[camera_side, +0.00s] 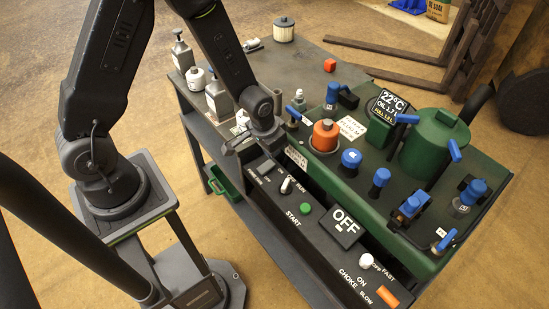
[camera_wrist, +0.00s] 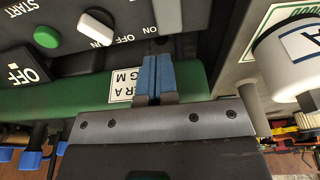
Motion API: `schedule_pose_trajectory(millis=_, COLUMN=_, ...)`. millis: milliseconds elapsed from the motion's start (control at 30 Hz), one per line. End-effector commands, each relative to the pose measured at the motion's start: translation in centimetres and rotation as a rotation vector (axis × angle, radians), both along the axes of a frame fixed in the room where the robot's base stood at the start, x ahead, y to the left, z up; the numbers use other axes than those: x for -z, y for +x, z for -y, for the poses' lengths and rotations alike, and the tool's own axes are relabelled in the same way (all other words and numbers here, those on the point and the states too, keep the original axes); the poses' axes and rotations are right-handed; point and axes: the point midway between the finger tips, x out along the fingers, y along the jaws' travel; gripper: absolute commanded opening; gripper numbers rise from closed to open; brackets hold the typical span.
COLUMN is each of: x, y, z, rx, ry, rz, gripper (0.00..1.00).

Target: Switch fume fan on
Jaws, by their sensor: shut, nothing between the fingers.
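The black control panel (camera_side: 325,238) runs along the front of the bench. A white-tipped switch (camera_side: 286,185) with RUN and ON lettering is on its left part, and it also shows in the wrist view (camera_wrist: 95,28). Small white lettering lies further left on the panel, close to my wrist, too small to read surely. A grey upright piece (camera_wrist: 167,13) stands at the panel's right end in the wrist view; I cannot tell whether it is the fan switch. My gripper (camera_wrist: 158,60) is shut and empty, its blue fingers together over the green housing's edge, apart from the white switch.
A green START button (camera_side: 305,208) and an OFF display (camera_side: 341,226) sit further right on the panel. The green machine (camera_side: 349,180) with an orange cap (camera_side: 326,135) and blue-handled parts stands behind. Bottles (camera_side: 218,97) stand at the left.

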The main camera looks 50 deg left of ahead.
Motion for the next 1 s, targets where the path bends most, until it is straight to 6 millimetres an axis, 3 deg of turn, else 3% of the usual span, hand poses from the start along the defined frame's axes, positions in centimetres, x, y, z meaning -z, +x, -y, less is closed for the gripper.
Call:
schedule_pose_trajectory(millis=100, x=2.0, y=0.3, z=0.0, rx=0.0, ry=0.0, rz=-0.004, gripper=0.0)
schedule_pose_trajectory(millis=300, x=3.9, y=0.8, z=0.0, rx=0.0, ry=0.0, rz=-0.001, gripper=0.0)
schedule_pose_trajectory(millis=800, x=4.5, y=1.0, z=0.0, rx=0.0, ry=0.0, rz=-0.003, gripper=0.0)
schedule_pose_trajectory(millis=1000, x=5.4, y=1.4, z=0.0, rx=0.0, ry=0.0, rz=-0.087, gripper=0.0)
